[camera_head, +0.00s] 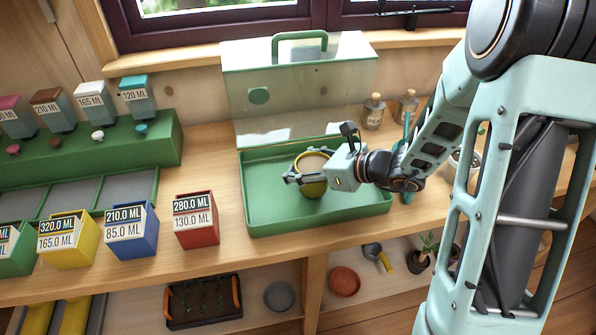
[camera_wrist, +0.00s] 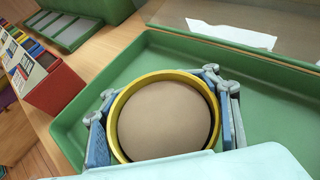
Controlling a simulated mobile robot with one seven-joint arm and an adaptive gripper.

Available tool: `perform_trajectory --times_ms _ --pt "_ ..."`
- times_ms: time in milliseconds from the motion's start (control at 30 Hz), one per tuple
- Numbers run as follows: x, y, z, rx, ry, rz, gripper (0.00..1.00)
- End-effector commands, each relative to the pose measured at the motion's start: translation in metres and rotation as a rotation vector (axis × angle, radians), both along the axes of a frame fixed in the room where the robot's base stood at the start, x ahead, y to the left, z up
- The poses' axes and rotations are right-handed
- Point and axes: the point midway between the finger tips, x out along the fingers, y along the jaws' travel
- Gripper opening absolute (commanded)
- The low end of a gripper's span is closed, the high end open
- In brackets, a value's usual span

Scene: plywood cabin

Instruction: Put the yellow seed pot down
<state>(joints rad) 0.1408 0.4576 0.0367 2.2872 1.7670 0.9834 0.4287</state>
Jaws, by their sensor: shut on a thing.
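The yellow seed pot (camera_head: 312,187) is in my gripper (camera_head: 318,176), over the green tray (camera_head: 262,216) on the bench. In the wrist view the yellow rim of the pot (camera_wrist: 113,128) rings a smooth tan fill, and the blue-grey fingers of my gripper (camera_wrist: 165,120) press on it from both sides. The pot looks upright. Its underside is hidden, so I cannot tell whether it touches the tray floor. The rest of the tray floor that shows is bare.
A clear-fronted panel with a green handle (camera_head: 300,90) stands behind the tray. Left of it are a red box (camera_head: 197,222), a blue box (camera_head: 131,234) and a yellow box (camera_head: 68,243) with number labels. Small bottles (camera_head: 374,112) stand at the back right.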

Motion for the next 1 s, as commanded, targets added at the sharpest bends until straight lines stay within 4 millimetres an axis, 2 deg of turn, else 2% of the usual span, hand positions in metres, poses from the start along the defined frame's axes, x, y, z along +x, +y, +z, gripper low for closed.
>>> perform_trajectory --times_ms 33,100,533,567,800,1000 --pt "-0.0007 0.0015 -0.0113 0.002 -0.001 0.0 0.11" --pt "-0.0013 0.0026 -0.0158 0.002 -0.001 -0.002 0.11" --pt "-0.0015 0.0027 -0.0193 0.001 -0.002 -0.002 0.11" --pt "-0.0018 0.0027 -0.0188 0.001 0.0 -0.002 0.47" --pt "-0.0018 0.0026 -0.0181 0.0 0.0 -0.002 0.74" --pt "-0.0018 0.0026 -0.0181 0.0 0.0 -0.002 0.75"
